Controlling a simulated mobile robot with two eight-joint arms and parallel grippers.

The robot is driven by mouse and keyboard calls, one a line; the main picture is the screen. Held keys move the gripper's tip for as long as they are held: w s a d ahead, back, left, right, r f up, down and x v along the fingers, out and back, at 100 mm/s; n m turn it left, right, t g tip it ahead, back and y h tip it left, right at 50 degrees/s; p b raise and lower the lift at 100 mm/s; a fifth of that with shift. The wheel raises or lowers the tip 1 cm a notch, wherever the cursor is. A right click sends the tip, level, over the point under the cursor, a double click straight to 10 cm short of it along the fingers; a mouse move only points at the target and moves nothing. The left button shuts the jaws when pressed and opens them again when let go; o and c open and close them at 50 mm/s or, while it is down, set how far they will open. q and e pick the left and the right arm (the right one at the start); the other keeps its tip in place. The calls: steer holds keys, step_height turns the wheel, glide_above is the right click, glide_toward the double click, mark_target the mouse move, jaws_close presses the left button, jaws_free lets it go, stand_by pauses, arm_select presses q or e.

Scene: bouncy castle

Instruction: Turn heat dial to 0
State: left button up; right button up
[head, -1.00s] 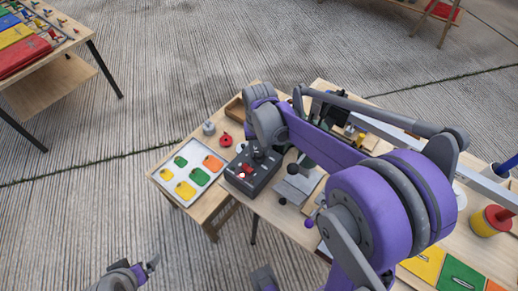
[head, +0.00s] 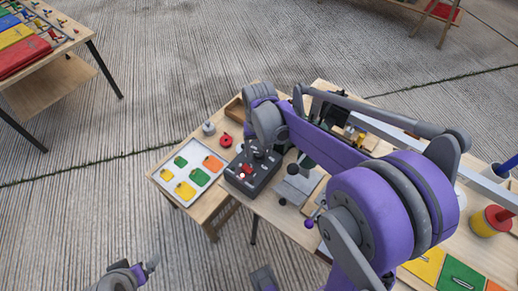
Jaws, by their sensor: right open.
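A dark grey control box (head: 251,173) sits on the wooden table, with small red parts on its near left side. A dark round part, possibly the heat dial, is at its far end, mostly hidden under my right wrist; no marking or setting can be read. My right gripper (head: 261,151) points down over that far end and is open. I cannot tell if it touches the dial. My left gripper (head: 150,266) is low at the left, over the floor and away from the table; its jaw opening is unclear.
A white tray with coloured tags (head: 190,177) lies left of the box. A red round object (head: 226,141) and a grey weight-like object (head: 208,128) stand behind it. A grey metal plate (head: 297,188) lies right of the box. My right arm covers much of the table.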

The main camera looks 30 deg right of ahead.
mark_target(259, 153)
arm_select(q)
steer(key=shift+w+r+p, duration=0.1)
steer(key=shift+r+p, duration=0.4)
steer(key=shift+r, duration=0.05)
arm_select(e)
step_height(259, 153, up, 10)
steer(key=shift+r, duration=0.25)
steer(key=shift+s+f, duration=0.1)
